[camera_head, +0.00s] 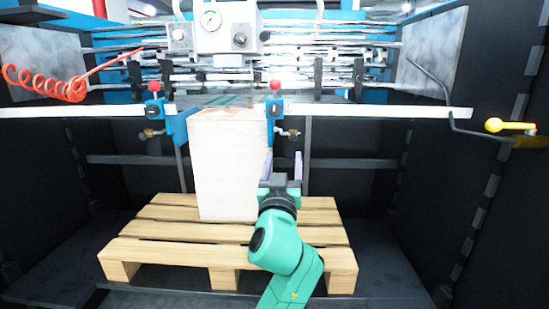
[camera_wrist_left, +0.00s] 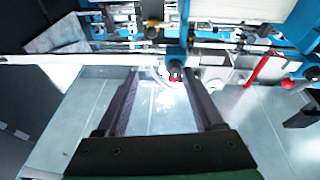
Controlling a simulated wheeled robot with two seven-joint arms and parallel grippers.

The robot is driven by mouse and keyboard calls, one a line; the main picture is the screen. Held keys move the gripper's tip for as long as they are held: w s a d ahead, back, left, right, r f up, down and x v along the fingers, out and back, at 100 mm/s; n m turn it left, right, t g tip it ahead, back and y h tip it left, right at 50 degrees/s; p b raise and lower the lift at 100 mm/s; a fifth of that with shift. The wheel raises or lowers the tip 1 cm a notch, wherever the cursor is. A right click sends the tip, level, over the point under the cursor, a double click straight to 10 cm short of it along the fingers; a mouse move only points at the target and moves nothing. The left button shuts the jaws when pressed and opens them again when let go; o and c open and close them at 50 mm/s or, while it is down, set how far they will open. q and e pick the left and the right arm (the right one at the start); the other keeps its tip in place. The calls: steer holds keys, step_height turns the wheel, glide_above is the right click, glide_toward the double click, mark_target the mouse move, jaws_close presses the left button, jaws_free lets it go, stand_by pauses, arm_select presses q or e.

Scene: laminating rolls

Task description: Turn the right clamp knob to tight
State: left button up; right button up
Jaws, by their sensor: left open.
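The right clamp (camera_head: 274,125) is a blue bracket with a red ball on top, at the right edge of the paper stack. Its small brass knob (camera_head: 293,134) sticks out to the right. My left gripper (camera_head: 283,157) is open and empty, its dark fingers pointing up, and appears just below the knob in the head view. In the left wrist view the knob (camera_wrist_left: 151,29) shows beyond the open fingers (camera_wrist_left: 162,88), beside the blue clamp (camera_wrist_left: 185,30); nothing is between the fingertips. The knob's exact setting is too small to read. My right gripper is not in view.
A white paper stack (camera_head: 228,170) stands on a wooden pallet (camera_head: 170,232) left of my gripper. The left clamp (camera_head: 176,125) is on its other side. A white rail (camera_head: 370,111) crosses above. A yellow-handled crank (camera_head: 508,126) is at the far right.

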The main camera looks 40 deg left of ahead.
mark_target(274, 113)
arm_select(q)
steer(key=s+a+r+n+y, duration=0.1)
steer(key=s+r+n+y, duration=0.1)
steer(key=s+r, duration=0.15)
steer(key=p+x, duration=0.2)
steer(key=x, duration=0.4)
steer(key=p+x, duration=0.2)
steer(key=x, duration=0.5)
steer(key=shift+w+a+f, duration=0.15)
steer(key=shift+w, duration=0.05)
steer(key=shift+w+a, duration=0.25)
steer(key=shift+w, duration=0.1)
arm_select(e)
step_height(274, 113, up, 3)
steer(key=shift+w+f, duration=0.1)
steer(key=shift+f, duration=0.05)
arm_select(q)
jaws_close()
